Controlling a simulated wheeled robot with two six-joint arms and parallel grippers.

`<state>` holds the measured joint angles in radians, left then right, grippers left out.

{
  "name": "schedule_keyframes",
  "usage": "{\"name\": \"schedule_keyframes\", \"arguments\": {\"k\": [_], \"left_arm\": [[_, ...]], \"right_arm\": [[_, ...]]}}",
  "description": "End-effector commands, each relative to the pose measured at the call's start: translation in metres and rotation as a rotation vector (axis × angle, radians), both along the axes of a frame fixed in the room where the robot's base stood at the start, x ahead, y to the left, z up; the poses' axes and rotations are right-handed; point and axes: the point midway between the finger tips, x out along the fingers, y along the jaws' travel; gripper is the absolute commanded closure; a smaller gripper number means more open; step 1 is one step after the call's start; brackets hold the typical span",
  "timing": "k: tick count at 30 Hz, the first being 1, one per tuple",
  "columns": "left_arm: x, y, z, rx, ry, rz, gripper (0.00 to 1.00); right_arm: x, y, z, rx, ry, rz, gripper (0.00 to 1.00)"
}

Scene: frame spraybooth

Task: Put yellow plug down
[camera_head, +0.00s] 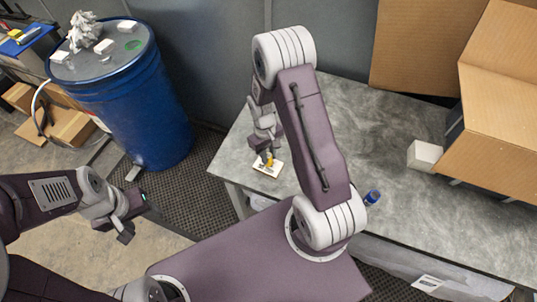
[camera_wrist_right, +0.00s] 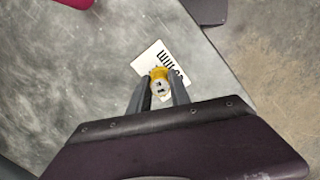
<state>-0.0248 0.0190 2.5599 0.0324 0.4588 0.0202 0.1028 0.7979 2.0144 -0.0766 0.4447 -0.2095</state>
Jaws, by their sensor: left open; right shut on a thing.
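The yellow plug (camera_wrist_right: 159,82) shows between the two fingers of my right gripper (camera_wrist_right: 160,92) in the right wrist view. The gripper is shut on it. In the head view the yellow plug (camera_head: 269,162) shows as a small yellow spot below my right gripper (camera_head: 265,150), over a white card. The white card (camera_head: 262,169) lies on the grey table near its left edge; in the right wrist view it has black marks (camera_wrist_right: 172,60). I cannot tell whether the plug touches the card. My left gripper (camera_head: 136,215) is open and empty, away from the table, over the floor.
The grey table (camera_head: 390,130) has free room in its middle. A blue object (camera_head: 373,197) lies near its front edge. A white box (camera_head: 424,155) and a cardboard box (camera_head: 500,110) stand at the right. A blue barrel (camera_head: 140,105) stands left of the table.

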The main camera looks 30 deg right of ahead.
Motion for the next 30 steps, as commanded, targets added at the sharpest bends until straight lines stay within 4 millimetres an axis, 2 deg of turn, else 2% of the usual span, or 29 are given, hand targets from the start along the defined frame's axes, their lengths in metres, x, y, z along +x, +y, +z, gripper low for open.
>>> {"name": "schedule_keyframes", "arguments": {"k": [6,7,9,17,21,23,30], "left_arm": [[0.000,0.000,-0.004,0.000,0.000,0.000,0.41],[0.000,0.000,-0.003,0.000,0.000,0.000,0.41],[0.000,0.000,-0.002,0.000,0.000,0.000,0.41],[0.000,0.000,-0.002,0.000,0.000,0.000,0.41],[0.000,0.000,-0.002,0.000,0.000,0.000,0.41],[0.000,0.000,-0.004,0.000,0.000,0.000,0.41],[0.000,0.000,-0.011,0.000,0.000,0.000,0.41]], "right_arm": [[0.000,0.000,-0.005,0.000,0.001,0.001,1.00],[0.000,0.000,-0.003,0.000,0.000,0.001,0.68],[0.000,0.000,-0.003,0.000,0.001,0.001,0.54],[0.000,0.000,-0.003,0.000,0.001,0.001,0.54],[0.001,0.000,0.007,-0.001,-0.002,0.001,0.54],[0.003,0.000,0.017,-0.001,-0.004,0.001,0.54],[0.010,0.001,0.075,-0.001,-0.007,0.001,0.54]]}}
